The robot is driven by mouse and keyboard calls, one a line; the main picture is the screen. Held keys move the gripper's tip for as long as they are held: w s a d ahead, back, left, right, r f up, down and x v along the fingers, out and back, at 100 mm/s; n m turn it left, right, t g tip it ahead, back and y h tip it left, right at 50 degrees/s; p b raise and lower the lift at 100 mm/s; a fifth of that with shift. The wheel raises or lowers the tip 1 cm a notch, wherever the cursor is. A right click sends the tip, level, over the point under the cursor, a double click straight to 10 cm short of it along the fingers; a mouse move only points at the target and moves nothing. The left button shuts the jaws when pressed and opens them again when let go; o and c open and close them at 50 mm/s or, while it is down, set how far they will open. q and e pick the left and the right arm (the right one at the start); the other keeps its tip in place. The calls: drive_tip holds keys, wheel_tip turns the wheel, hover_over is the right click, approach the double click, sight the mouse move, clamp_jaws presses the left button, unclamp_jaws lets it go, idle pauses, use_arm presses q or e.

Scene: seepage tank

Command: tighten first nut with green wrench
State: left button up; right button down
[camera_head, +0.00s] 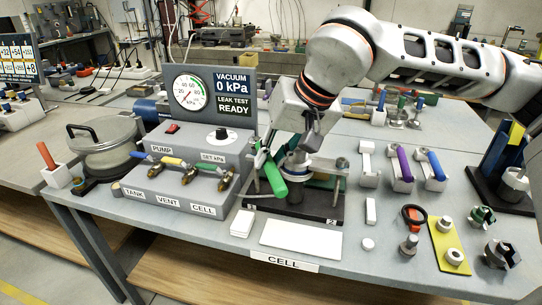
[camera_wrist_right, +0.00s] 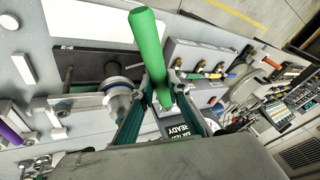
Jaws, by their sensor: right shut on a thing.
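The green wrench (camera_head: 274,180) is held tilted by my right gripper (camera_head: 266,158), beside the cell's left side. In the right wrist view the wrench's green handle (camera_wrist_right: 147,40) rises between the two fingers of this gripper (camera_wrist_right: 160,85), which are shut on it. The cell (camera_head: 297,167) stands on a black base (camera_head: 325,213) marked 2, with a metal clamp bar across it. A nut (camera_head: 342,163) shows at the bar's right end; it also shows in the right wrist view (camera_wrist_right: 59,133). The wrench's head and the bar's left end are largely hidden. My left gripper is out of view.
The grey pump console (camera_head: 180,170) with gauge and valves stands close on the left. Purple (camera_head: 405,163) and blue (camera_head: 436,164) handles stand in white holders on the right. A yellow plate (camera_head: 448,240) and loose fittings lie at front right. A white plate (camera_head: 300,238) lies before the base.

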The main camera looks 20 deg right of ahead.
drive_tip(key=shift+r, duration=0.1)
drive_tip(key=shift+f+b, duration=0.4)
drive_tip(key=shift+f, duration=0.8)
drive_tip(key=shift+a, duration=0.1)
idle(0.4)
drive_tip(key=shift+w+a+m+h, duration=0.15)
drive_tip(key=shift+a+m+h, duration=0.15)
drive_tip(key=shift+a+m, duration=0.5)
drive_tip(key=shift+t, duration=0.3)
drive_tip(key=shift+w+a+r+m+h, duration=0.15)
drive_tip(key=shift+a+m+h, duration=0.25)
drive_tip(key=shift+a+m, duration=0.45)
drive_tip(key=shift+w+a, duration=0.1)
drive_tip(key=shift+a, duration=0.05)
drive_tip(key=shift+w+a+m+t+h, duration=0.3)
drive_tip(key=shift+a+m, duration=0.4)
drive_tip(key=shift+m, duration=0.05)
